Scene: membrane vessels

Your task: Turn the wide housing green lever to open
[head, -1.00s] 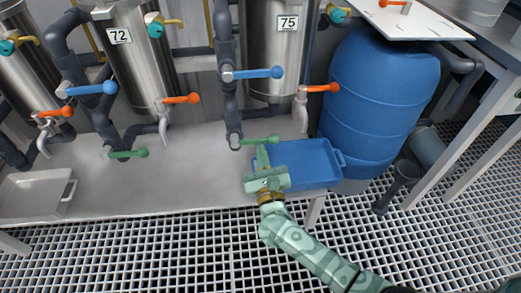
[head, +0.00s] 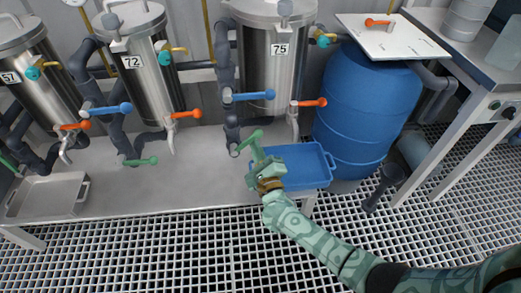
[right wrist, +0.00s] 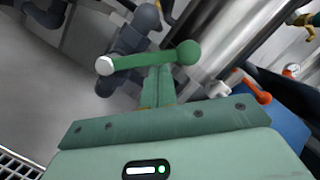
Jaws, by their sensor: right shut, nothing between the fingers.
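The wide steel housing (head: 275,65) labelled 75 stands at centre right in the head view. Its green lever (head: 245,143) sits low on the dark pipe to its left and points obliquely up and to the right, away from the bench front. In the right wrist view the green lever (right wrist: 145,60) crosses ahead of the fingers. My right gripper (head: 258,157) is shut and empty, with its fingertips at the lever's near side, seemingly touching it. It also shows in the right wrist view (right wrist: 158,82). My left gripper is out of view.
A blue tray (head: 327,174) lies just right of my right gripper, beside a blue barrel (head: 365,120). An orange lever (head: 310,103) and a blue lever (head: 253,96) are close above. Housing 72 (head: 140,80) has another green lever (head: 143,161). A metal tray (head: 30,214) lies left.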

